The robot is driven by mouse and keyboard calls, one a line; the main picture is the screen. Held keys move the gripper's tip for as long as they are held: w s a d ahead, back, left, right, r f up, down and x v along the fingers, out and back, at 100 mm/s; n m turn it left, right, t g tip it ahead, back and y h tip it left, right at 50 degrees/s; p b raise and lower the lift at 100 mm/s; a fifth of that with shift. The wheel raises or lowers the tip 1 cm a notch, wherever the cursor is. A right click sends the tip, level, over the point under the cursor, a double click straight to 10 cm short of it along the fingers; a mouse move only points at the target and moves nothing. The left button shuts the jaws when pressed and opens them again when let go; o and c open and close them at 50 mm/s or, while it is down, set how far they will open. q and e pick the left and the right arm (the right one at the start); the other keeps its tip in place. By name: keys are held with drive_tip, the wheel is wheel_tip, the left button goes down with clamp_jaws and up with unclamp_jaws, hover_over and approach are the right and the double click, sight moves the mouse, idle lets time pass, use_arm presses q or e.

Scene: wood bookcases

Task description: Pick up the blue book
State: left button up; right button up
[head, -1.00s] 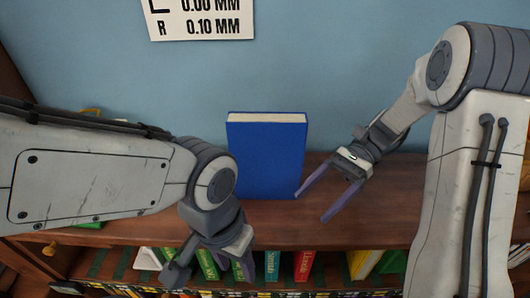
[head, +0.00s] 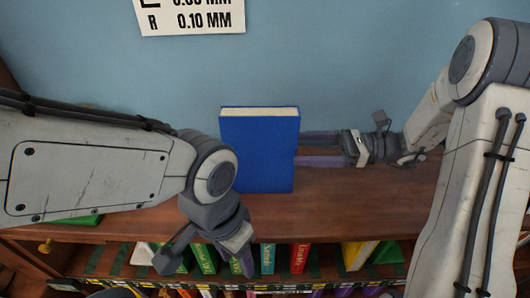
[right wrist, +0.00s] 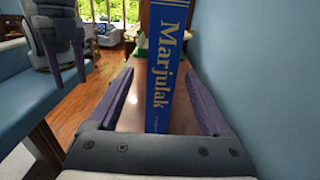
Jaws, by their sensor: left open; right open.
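The blue book (head: 258,150) stands upright on the wooden shelf top, its front cover facing me in the head view. In the right wrist view its spine (right wrist: 170,70) shows yellow lettering reading "Marjulak". My right gripper (head: 302,148) is open at the book's right edge. In the right wrist view the spine stands between the two purple fingers, with a gap visible on the left side. My left gripper (head: 207,266) is open and empty, low in front of the shelf edge, left of the book. It also shows at the upper left of the right wrist view (right wrist: 68,82).
A blue wall (head: 350,60) rises close behind the book. The wooden top (head: 350,205) is clear to the book's right. Several books, such as a red one (head: 300,257), stand on the shelf below. A green book (head: 80,221) lies at left, partly hidden by my left arm.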

sight(260, 146)
drive_tip(key=a+p, duration=0.1)
drive_tip(key=a, duration=0.3)
drive_tip(key=shift+a+r, duration=0.1)
drive_tip(key=shift+a, duration=0.05)
drive_tip(key=a+p, duration=0.3)
drive_tip(key=a, duration=0.1)
drive_tip(key=shift+a+r, duration=0.15)
drive_tip(key=shift+w+a, duration=0.1)
drive_tip(key=shift+a, duration=0.4)
clamp_jaws()
idle(0.7)
